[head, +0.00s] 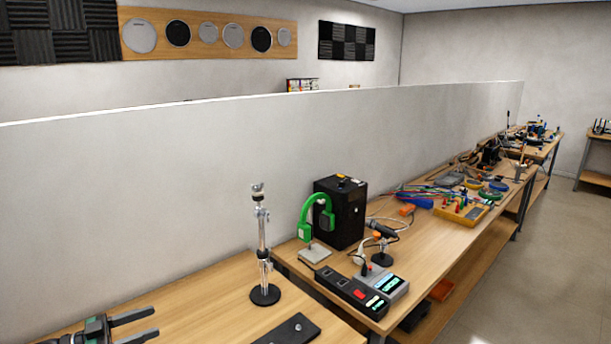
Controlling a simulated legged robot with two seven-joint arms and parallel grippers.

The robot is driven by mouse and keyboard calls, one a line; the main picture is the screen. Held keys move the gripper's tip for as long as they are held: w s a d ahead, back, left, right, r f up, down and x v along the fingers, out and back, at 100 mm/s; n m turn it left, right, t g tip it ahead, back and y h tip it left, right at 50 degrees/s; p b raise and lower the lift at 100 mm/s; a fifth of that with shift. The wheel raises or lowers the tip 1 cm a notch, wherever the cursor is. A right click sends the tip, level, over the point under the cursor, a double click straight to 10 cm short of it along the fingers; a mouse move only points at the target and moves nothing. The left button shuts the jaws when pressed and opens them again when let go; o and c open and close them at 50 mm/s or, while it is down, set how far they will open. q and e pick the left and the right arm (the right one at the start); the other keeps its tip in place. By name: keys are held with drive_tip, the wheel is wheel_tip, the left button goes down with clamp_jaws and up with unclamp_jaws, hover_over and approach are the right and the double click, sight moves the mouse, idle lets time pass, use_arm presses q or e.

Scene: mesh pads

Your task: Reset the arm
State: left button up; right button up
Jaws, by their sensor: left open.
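My left gripper (134,325) shows at the bottom left of the head view, low over the near wooden table (190,300). Its two dark fingers point right and stand apart, with nothing between them. The rest of my left arm is mostly cut off by the frame edge. My right gripper is not in view.
A metal stand (263,245) on a round black base stands on the near table, right of my left gripper. A black flat plate (290,331) lies at the front edge. A white partition (120,200) runs behind.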

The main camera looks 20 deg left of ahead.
use_arm(q)
drive_tip(key=w+d+r+n+y, duration=0.2)
drive_tip(key=w+d+y, duration=0.2)
drive_tip(key=w, duration=0.3)
drive_tip(key=w+d+r+n+t+y, duration=0.1)
drive_tip(key=w+d+n+y, duration=0.15)
drive_tip(key=w, duration=0.35)
drive_tip(key=w+d+r+n+y, duration=0.2)
drive_tip(key=w+d+y, duration=0.3)
drive_tip(key=w, duration=0.2)
drive_tip(key=s+d+f+n+g, duration=0.1)
drive_tip(key=s+d+f+g, duration=0.45)
drive_tip(key=s+d, duration=0.4)
drive_tip(key=s+d+f+n+g, duration=0.1)
drive_tip(key=s+d+f+g, duration=0.3)
drive_tip(key=s+d+f, duration=0.5)
drive_tip(key=s+d+f+g, duration=0.1)
drive_tip(key=s+d, duration=0.2)
drive_tip(key=s, duration=0.3)
drive_tip(key=s+d+f+g, duration=0.1)
drive_tip(key=s+d+g, duration=0.1)
drive_tip(key=s+d, duration=0.2)
drive_tip(key=shift+s+d+p, duration=0.15)
drive_tip(key=shift+s+p, duration=0.2)
drive_tip(key=shift+s, duration=0.65)
drive_tip(key=shift+d+m+g+h, duration=0.25)
drive_tip(key=shift+a, duration=0.15)
